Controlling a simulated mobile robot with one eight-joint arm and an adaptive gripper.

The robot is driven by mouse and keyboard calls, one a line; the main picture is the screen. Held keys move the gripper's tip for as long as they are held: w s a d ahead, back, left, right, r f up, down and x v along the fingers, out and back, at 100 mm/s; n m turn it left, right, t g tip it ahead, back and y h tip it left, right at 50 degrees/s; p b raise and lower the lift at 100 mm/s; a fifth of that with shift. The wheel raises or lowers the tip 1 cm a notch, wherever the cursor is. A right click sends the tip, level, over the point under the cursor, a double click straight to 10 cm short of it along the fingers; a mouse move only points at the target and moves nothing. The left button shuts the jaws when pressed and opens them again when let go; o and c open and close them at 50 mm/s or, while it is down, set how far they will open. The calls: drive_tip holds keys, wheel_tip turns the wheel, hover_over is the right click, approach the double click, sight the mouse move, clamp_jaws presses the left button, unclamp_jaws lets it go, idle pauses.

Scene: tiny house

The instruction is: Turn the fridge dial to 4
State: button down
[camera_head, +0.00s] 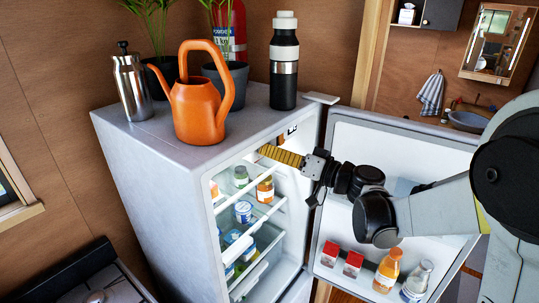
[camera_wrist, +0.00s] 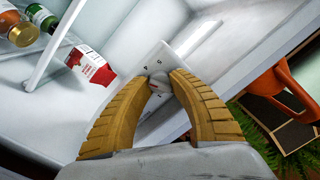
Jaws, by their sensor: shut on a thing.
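The fridge (camera_head: 170,170) stands with its door (camera_head: 400,150) swung open to the right. In the head view my gripper (camera_head: 280,156) reaches into the upper fridge opening, and the dial is hidden there. Small marks show on the plate, but I cannot read the dial's setting.
Shelves inside hold several jars, such as an orange jar (camera_head: 265,190). An orange watering can (camera_head: 198,105) and a black bottle (camera_head: 284,65) stand on top. Door bottles (camera_head: 388,270) sit below my arm.

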drive_tip(key=c, duration=1.1)
unclamp_jaws()
drive_tip(key=shift+c, duration=0.2)
drive_tip(key=v, duration=1.2)
drive_tip(key=shift+f, duration=0.15)
